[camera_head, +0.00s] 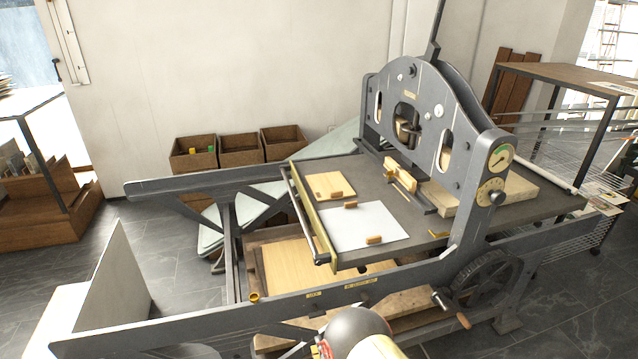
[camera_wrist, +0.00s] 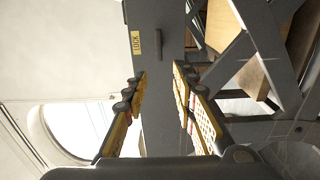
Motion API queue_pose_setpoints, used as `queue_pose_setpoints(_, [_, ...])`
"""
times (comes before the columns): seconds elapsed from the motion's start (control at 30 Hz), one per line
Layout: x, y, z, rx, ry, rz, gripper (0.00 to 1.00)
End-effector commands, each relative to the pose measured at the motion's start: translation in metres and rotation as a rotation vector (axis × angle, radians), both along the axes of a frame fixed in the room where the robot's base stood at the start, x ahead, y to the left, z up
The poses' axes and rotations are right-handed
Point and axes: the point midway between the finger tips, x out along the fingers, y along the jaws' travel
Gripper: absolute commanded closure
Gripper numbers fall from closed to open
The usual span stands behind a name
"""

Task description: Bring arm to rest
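My gripper (camera_wrist: 160,77) shows in the wrist view, with two yellow-padded fingers and dark rounded tips. The fingers stand apart, with nothing visibly held. A grey metal part (camera_wrist: 155,45) with a yellow LOCK label and a dark handle fills the view beyond and between the fingertips. I cannot tell how near the tips are to it. In the head view a rounded grey and cream part of my arm (camera_head: 362,330) shows at the bottom edge, in front of the press's near rail. My gripper is not visible in the head view.
A large grey litho press (camera_head: 410,85) fills the middle, its bed (camera_head: 500,205) carrying a white sheet (camera_head: 362,226) and a small wooden board (camera_head: 328,186). A crank handle (camera_head: 452,310) juts out at the near right. Wooden crates (camera_head: 240,150) stand by the wall. Dark floor shows at the lower right.

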Motion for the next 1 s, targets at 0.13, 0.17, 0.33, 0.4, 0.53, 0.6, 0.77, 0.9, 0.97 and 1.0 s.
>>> queue_pose_setpoints(0.13, [-0.002, -0.001, -0.030, 0.092, 0.142, -0.008, 0.73])
queue_pose_setpoints(0.17, [-0.003, -0.001, -0.042, 0.113, 0.192, -0.014, 0.73])
queue_pose_setpoints(0.33, [-0.041, -0.013, -0.124, 0.226, 0.579, -0.097, 0.73])
queue_pose_setpoints(0.4, [-0.058, -0.017, -0.147, 0.271, 0.731, -0.151, 0.73])
queue_pose_setpoints(0.53, [-0.082, -0.022, -0.160, 0.358, 0.970, -0.275, 0.73])
queue_pose_setpoints(0.6, [-0.092, -0.026, -0.156, 0.404, 1.077, -0.354, 0.73])
queue_pose_setpoints(0.77, [-0.111, -0.037, -0.119, 0.510, 1.276, -0.556, 0.73])
queue_pose_setpoints(0.9, [-0.128, -0.051, -0.060, 0.601, 1.398, -0.743, 0.73])
queue_pose_setpoints(0.97, [-0.136, -0.058, -0.029, 0.640, 1.435, -0.826, 0.73])
queue_pose_setpoints(1.0, [-0.142, -0.064, -0.006, 0.669, 1.456, -0.882, 0.73])
